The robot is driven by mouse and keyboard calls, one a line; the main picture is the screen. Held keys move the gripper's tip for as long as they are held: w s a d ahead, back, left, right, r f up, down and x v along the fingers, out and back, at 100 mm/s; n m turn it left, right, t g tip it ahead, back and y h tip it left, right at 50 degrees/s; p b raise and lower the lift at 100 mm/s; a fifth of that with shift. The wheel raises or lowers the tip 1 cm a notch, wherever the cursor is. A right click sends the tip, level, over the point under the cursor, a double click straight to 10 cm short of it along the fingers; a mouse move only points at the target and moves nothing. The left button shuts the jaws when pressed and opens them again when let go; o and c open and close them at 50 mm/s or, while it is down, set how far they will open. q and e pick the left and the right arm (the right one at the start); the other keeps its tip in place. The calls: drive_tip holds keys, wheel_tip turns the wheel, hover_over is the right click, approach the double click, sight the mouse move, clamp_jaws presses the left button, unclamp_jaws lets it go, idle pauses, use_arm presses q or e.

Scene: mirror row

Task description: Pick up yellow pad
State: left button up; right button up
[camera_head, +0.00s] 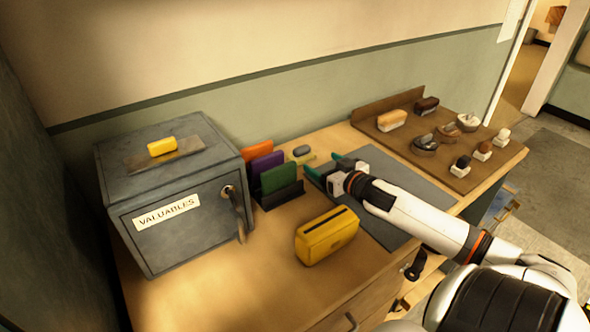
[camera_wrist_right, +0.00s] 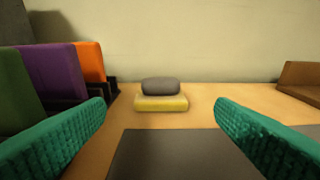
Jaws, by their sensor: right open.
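A flat yellow pad (camera_wrist_right: 161,104) lies on the desk near the wall in the right wrist view, with a dark grey rounded block (camera_wrist_right: 160,86) resting on it. In the head view the grey block (camera_head: 301,150) largely covers the pad (camera_head: 309,158). My right gripper (camera_head: 322,165) is open and empty, with its green fingers pointing at the pad from a short distance. In the right wrist view the pad sits between the two fingertips, farther off and untouched. My left gripper is not in view.
Left of the pad stands a rack with green (camera_head: 279,176), purple (camera_head: 266,167) and orange (camera_head: 257,151) upright pieces. A grey safe (camera_head: 170,251) carries another yellow block (camera_head: 161,146). A yellow case (camera_head: 327,236) stands in front; a wooden tray (camera_head: 376,131) holds several items at right.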

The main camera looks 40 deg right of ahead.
sight(298, 148)
drive_tip(key=shift+w+d+f, duration=0.15)
drive_tip(key=shift+w+f, duration=0.15)
drive_tip(key=shift+f, duration=0.4)
drive_tip(key=shift+w+r+t+b, duration=0.2)
drive_tip(key=shift+w+t+b, duration=0.15)
drive_tip(key=shift+w, duration=0.2)
drive_tip(key=w, duration=0.5)
drive_tip(key=shift+w+d+f, duration=0.25)
drive_tip(key=shift+d+f, duration=0.1)
drive_tip(key=shift+f, duration=0.05)
drive_tip(key=shift+w+r, duration=0.15)
drive_tip(key=shift+w, duration=0.25)
drive_tip(key=shift+w+d, duration=0.15)
drive_tip(key=shift+w, duration=1)
drive_tip(key=shift+w+d, duration=0.1)
drive_tip(key=shift+w, duration=1)
drive_tip(key=shift+f, duration=0.2)
drive_tip(key=c, duration=1.1)
